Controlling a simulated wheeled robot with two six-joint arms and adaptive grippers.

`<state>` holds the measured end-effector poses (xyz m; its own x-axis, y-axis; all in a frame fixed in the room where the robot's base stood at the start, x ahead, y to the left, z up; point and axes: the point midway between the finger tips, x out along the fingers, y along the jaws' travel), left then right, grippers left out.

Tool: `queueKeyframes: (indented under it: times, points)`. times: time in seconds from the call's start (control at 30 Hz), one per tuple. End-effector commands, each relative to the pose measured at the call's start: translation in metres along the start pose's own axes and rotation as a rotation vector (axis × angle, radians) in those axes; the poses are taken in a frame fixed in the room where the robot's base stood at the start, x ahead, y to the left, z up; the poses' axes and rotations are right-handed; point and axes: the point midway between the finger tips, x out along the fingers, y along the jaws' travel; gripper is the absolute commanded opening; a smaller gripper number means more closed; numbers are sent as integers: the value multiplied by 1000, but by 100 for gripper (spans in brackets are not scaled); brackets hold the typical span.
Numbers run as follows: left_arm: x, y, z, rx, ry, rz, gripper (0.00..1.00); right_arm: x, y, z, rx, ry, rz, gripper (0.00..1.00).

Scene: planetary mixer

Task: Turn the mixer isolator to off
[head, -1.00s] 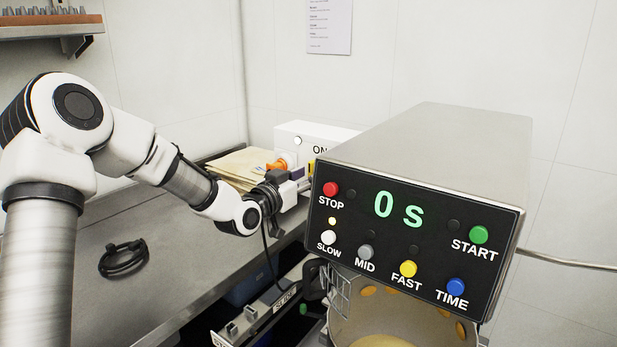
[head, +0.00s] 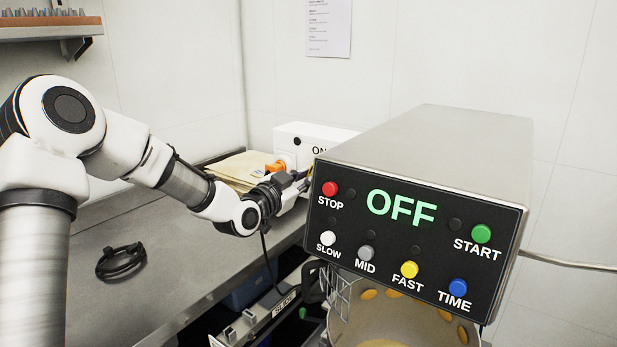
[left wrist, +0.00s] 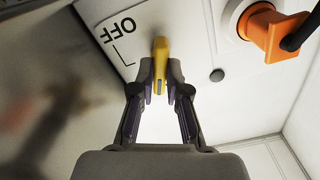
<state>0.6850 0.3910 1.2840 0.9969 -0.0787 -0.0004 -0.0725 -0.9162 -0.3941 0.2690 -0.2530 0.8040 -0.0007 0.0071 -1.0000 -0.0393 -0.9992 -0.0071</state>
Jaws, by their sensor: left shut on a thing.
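The isolator is a white box (head: 305,137) at the back of the bench, with a partly covered "ON" label on its upper face. In the left wrist view its face (left wrist: 200,45) shows an upside-down "OFF" label with a line mark and a yellow handle (left wrist: 160,62). My left gripper (left wrist: 160,85) is shut on that handle. In the head view the gripper (head: 289,183) is at the box, partly behind the mixer head (head: 415,230), and the handle is mostly hidden. The mixer display reads "OFF". My right gripper is not in view.
An orange plug (left wrist: 270,33) with a black cable sits in the box beside the handle. A coiled black cable (head: 121,261) lies on the steel bench (head: 180,285). The mixer head stands close to the right of my left gripper.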

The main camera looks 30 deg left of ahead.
Motion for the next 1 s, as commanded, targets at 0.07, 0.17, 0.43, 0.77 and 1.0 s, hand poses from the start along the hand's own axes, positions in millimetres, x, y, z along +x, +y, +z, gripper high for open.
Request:
queueKeyframes:
  times: [0.07, 0.17, 0.43, 0.77, 1.0]
  points:
    - [0, 1, 1, 30, -1, 0, 0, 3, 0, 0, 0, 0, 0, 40]
    - [0, 1, 3, 142, 0, 0, 0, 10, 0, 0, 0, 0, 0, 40]
    - [0, 0, 1, 393, -1, 0, 0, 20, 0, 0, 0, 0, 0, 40]
    - [0, 0, 2, 427, 0, 0, 0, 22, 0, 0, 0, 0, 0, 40]
    - [0, 1, 3, 653, 1, -1, 0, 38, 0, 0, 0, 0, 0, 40]
